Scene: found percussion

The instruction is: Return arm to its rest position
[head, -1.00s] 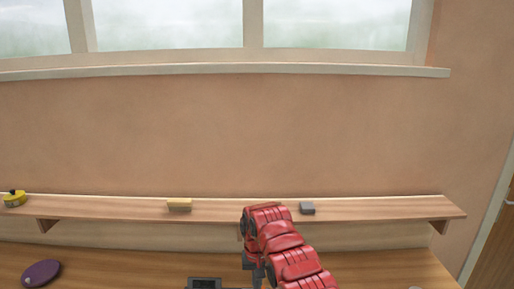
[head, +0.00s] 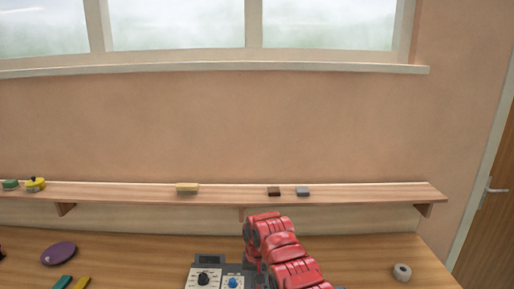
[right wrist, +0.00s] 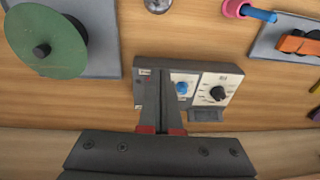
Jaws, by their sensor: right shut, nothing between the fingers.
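My right arm, red with dark joints, reaches up from the lower right of the head view. My right gripper (right wrist: 170,78) shows in the right wrist view with its two dark fingers together and nothing between them. Its fingertips overlap a grey control box (right wrist: 215,88) with a blue knob and a black knob; I cannot tell whether they touch it. The box (head: 205,279) also shows at the bottom of the head view, left of my arm. My left arm and gripper are not in view.
A wooden shelf (head: 120,191) along the wall carries several small blocks. On the table, a purple disc (head: 59,253) lies left and a white roll (head: 402,272) right. The right wrist view shows a green disc (right wrist: 55,45) on a grey plate and an orange object (right wrist: 300,44).

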